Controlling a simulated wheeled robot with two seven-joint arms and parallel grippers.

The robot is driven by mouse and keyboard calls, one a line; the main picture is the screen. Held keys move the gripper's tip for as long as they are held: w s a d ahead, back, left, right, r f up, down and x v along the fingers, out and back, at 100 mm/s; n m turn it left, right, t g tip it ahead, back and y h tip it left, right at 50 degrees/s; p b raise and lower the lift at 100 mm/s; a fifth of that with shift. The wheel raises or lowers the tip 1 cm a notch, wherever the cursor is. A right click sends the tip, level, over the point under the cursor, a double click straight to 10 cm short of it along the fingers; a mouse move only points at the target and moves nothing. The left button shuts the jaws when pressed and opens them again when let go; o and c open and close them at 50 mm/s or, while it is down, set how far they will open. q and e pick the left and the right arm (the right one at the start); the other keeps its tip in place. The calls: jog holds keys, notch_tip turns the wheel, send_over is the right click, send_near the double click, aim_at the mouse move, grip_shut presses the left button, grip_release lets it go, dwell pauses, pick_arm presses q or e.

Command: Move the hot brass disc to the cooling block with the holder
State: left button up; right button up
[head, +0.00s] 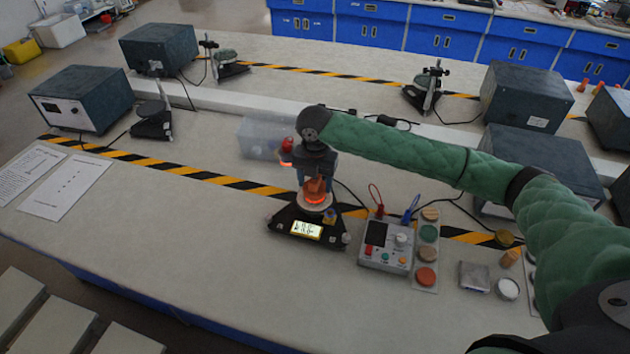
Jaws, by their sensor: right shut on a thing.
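My right gripper (315,176) comes in from the right on a green padded arm and points down over a small heater stand (283,222). It is shut on a small orange-brown piece (315,187), partly hidden by the fingers; I cannot tell whether this is the holder or the disc. Right below it, a round top (316,199) glows orange. A grey square metal block (474,277), possibly the cooling block, lies to the right. My left gripper is not in view.
A control box (386,246) with red and blue leads stands right of the heater. Beside it is a strip of coloured discs (428,233). A cork piece (510,258) and a white round dish (508,289) are near the block. The front left bench is clear beyond papers (65,186).

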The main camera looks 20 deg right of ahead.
dwell(0.4)
jog(key=shift+p, duration=0.45)
dwell(0.3)
jog(key=shift+f, duration=1.05)
dwell(2.0)
jog(key=shift+f+p, duration=0.1)
jog(key=shift+p, duration=0.4)
dwell(1.8)
jog(key=shift+r+p, duration=0.7)
jog(key=shift+p, duration=0.1)
jog(key=shift+r+p, duration=0.5)
jog(key=shift+p, duration=0.15)
